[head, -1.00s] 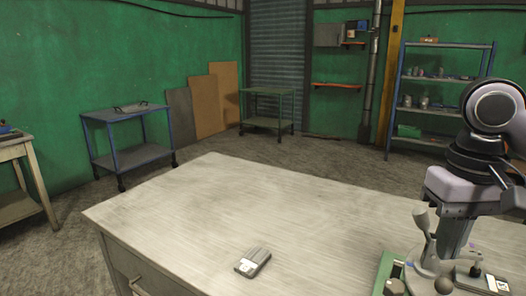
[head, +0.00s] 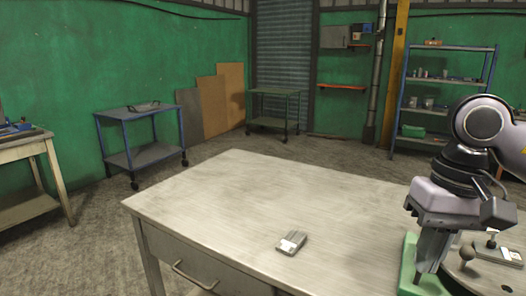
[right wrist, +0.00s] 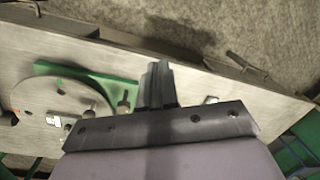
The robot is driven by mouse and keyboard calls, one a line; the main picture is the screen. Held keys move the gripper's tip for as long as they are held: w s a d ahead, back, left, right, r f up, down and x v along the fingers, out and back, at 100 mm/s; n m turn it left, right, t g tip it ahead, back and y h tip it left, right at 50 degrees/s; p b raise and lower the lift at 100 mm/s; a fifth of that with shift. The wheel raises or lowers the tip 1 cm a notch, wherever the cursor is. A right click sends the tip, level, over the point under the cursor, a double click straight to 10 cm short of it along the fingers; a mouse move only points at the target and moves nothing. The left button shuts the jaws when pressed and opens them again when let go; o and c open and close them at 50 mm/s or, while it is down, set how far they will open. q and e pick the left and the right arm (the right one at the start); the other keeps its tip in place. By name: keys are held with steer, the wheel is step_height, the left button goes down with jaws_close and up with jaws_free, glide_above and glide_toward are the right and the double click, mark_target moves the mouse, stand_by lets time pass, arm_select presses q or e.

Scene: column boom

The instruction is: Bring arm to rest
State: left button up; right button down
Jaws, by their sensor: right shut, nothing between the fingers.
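My right gripper (head: 426,268) hangs fingers down at the right of the head view, over the right part of the workbench (head: 210,200). Its fingers are shut together with nothing between them. In the right wrist view the closed fingers (right wrist: 157,82) reach out beside a green fixture (right wrist: 95,70) with a round grey plate (right wrist: 62,105). The head view shows the green fixture (head: 408,262) partly hidden behind the gripper. Whether the fingertips touch it cannot be told. My left gripper is not in view.
Another labelled device (head: 498,252) is on the round plate, near a ball knob (head: 467,253). The left of the bench top is clear. A blue cart (head: 140,157) and shelves (head: 440,100) stand behind.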

steer(key=s+a+f+m+g+y, duration=0.1)
steer(key=s+a+m+g+y, duration=0.1)
steer(key=a+m+y, duration=0.65)
steer(key=s+a+f+m+g+y, duration=0.1)
steer(key=s+a+m+g+y, duration=0.15)
steer(key=a+m+y, duration=0.6)
steer(key=w+f+m+t+y, duration=0.1)
steer(key=w+f+m+t, duration=0.2)
steer(key=m+t, duration=0.7)
steer(key=w+f+m+t, duration=0.2)
steer(key=w+m+t, duration=0.2)
steer(key=m+t, duration=0.6)
steer(key=d+f+m+t+h, duration=0.3)
steer(key=d+f+m+h, duration=0.3)
steer(key=f+m+h, duration=0.85)
steer(key=s+d+f+m+g+h, duration=0.1)
steer(key=s+d+f+m+g, duration=0.2)
steer(key=s+f+m, duration=0.3)
steer(key=s+d+f+m+g+h, duration=0.1)
steer(key=s+d+f+m+g, duration=0.3)
steer(key=s+f+m, duration=0.3)
step_height(320, 180, down, 5)
steer(key=d+m, duration=0.1)
steer(key=m, duration=0.3)
steer(key=shift+s+m+h, duration=0.25)
steer(key=shift+m+h, duration=0.1)
steer(key=shift+g, duration=0.25)
